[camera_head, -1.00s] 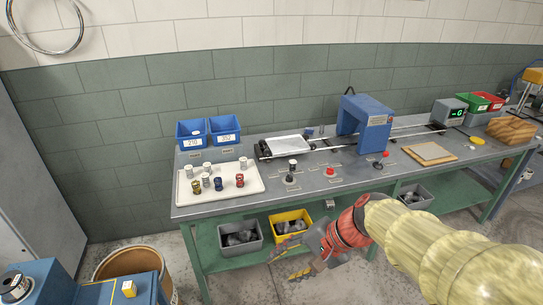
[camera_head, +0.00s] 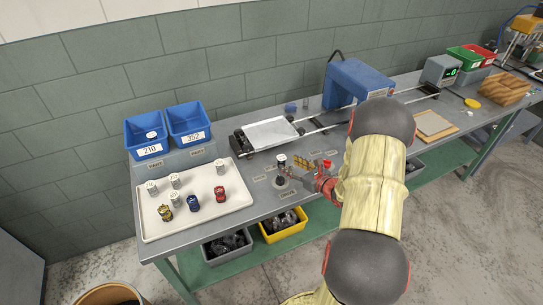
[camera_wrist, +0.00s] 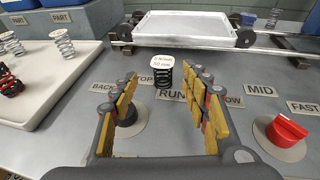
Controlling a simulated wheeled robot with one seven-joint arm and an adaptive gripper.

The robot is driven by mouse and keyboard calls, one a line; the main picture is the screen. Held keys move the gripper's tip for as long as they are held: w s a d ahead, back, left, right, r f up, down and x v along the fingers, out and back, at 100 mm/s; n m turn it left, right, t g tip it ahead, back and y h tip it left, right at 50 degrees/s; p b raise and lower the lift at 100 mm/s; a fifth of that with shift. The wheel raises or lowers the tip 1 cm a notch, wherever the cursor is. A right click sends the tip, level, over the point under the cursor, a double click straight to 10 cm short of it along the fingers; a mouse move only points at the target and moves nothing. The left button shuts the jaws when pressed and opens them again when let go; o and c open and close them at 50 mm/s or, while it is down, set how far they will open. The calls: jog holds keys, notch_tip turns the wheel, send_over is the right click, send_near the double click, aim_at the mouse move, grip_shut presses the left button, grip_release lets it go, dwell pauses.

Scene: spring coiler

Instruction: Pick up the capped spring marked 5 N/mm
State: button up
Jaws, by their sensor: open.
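The capped spring marked 5 N/mm (camera_wrist: 164,76) is a black coil with a white cap reading "5 N/mm 50 mm" in the wrist view. It stands upright on the grey bench, and in the head view it shows as a small dark coil with a white cap (camera_head: 282,161). My gripper (camera_wrist: 162,84) is open, its yellow-padded fingers pointing toward the spring, which appears in the gap at or just beyond the fingertips. In the head view my gripper (camera_head: 297,174) is low over the bench, close beside the spring. I cannot tell whether they touch.
A white tray (camera_head: 237,193) with several other springs lies at the left, in front of blue bins (camera_head: 166,135). A red knob (camera_wrist: 286,129) is right of my gripper. A dark knob on a round plate is partly behind the left finger. A metal plate (camera_wrist: 192,27) lies behind.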

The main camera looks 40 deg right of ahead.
aim_at(282, 159)
jog(key=x, duration=0.2)
jog(key=b+x, duration=0.1)
jog(key=x, duration=0.2)
jog(key=b+x, duration=0.1)
jog(key=x, duration=0.1)
jog(key=shift+w+d+r, duration=0.1)
jog(key=shift+w+d, duration=0.15)
jog(key=c, duration=1.1)
jog(key=shift+c, duration=0.2)
